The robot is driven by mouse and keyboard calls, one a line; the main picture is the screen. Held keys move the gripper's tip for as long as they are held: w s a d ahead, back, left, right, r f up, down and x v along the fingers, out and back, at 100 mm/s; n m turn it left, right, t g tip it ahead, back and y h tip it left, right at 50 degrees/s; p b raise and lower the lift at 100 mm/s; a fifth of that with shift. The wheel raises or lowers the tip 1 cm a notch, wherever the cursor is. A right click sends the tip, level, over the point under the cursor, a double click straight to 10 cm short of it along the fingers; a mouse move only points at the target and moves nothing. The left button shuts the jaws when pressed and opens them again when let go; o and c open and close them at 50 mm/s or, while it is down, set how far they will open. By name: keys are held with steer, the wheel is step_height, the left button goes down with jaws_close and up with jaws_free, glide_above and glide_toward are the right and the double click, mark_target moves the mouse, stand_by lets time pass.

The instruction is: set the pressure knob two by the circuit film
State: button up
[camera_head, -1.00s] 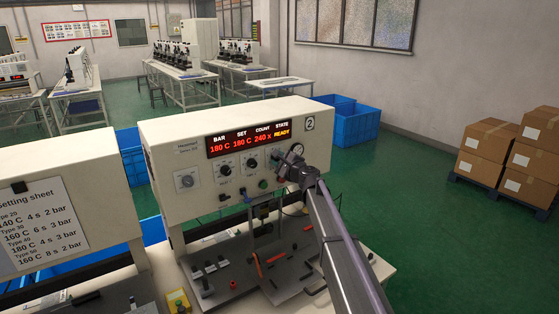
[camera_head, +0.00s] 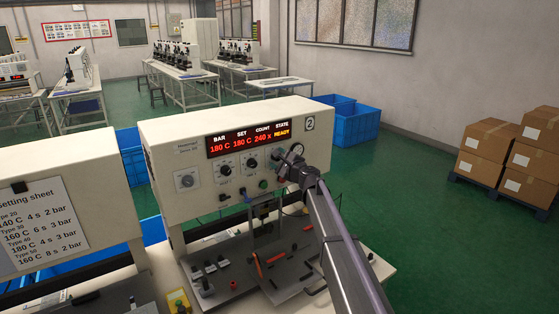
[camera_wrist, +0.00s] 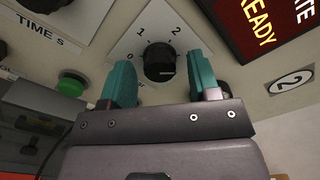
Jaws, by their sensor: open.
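The pressure knob (camera_wrist: 158,60) is a black round dial in the wrist view, on a pale plate marked 0, 1 and 2. A pale line shows on its lower right; which number it means is unclear. My gripper (camera_wrist: 161,74) is open, with one teal finger on each side of the knob. Contact cannot be told. In the head view my gripper (camera_head: 281,170) is at the right of the front of station 2 (camera_head: 175,160), hiding the knob. The setting sheet (camera_head: 45,225) hangs at left, listing 2 bar or 3 bar by type. I cannot pick out the circuit film.
Tools and fixtures stand on the bench below.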

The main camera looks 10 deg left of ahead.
steer(key=v, duration=1)
steer(key=shift+s+d, duration=0.25)
steer(key=s+f+n+g+h+b, duration=0.1)
steer(key=s+f+n+g, duration=0.35)
steer(key=s+n, duration=0.2)
steer(key=s+f+n+g, duration=0.4)
steer(key=s+f+n, duration=0.15)
steer(key=s, duration=0.25)
steer(key=s+d+f+n+g+h+b, duration=0.2)
steer(key=s+d+f+h, duration=0.3)
steer(key=s+d, duration=0.5)
steer(key=s+d+f+n+g+h+b, duration=0.3)
steer(key=s+d+f+h, duration=0.2)
steer(key=s, duration=1.1)
steer(key=d+f, duration=0.3)
steer(key=d, duration=0.2)
steer(key=shift+d, duration=0.25)
